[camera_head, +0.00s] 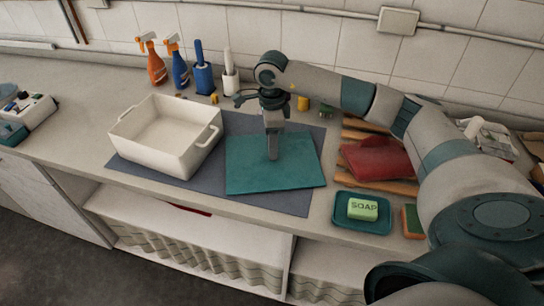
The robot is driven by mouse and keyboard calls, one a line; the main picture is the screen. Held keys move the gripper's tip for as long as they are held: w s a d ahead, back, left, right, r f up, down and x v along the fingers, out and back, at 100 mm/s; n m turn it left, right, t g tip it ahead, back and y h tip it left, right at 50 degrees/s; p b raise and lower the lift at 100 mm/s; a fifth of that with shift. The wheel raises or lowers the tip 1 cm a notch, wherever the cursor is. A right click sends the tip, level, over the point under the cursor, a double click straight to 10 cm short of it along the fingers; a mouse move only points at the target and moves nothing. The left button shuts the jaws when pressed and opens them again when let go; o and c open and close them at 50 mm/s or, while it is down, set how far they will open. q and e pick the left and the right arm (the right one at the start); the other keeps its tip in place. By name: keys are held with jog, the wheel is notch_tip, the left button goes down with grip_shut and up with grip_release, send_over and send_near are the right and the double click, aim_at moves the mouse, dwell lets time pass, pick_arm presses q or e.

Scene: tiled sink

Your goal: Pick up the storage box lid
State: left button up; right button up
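The storage box lid appears to be the flat teal square panel (240,178), lying on a dark grey mat (130,172) on the counter. A white open storage box (165,160) with side handles stands to its left on the same mat and looks empty. My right gripper (273,157) points straight down over the upper middle of the lid. Its fingertips are at or just above the lid's surface; I cannot tell if they touch. The fingers overlap in this view, so their opening is hidden. My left gripper is not in view.
Orange and blue spray bottles (152,62) and a blue brush holder (202,78) stand at the back. Right of the mat are a wooden rack with a red cloth (378,158), a soap dish (348,222) with green soap, and a sponge (411,221). My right arm spans the right side.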

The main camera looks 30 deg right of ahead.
jog(key=shift+f+p, duration=0.3)
jog(key=shift+f, duration=0.95)
jog(key=shift+c, duration=0.6)
grip_shut()
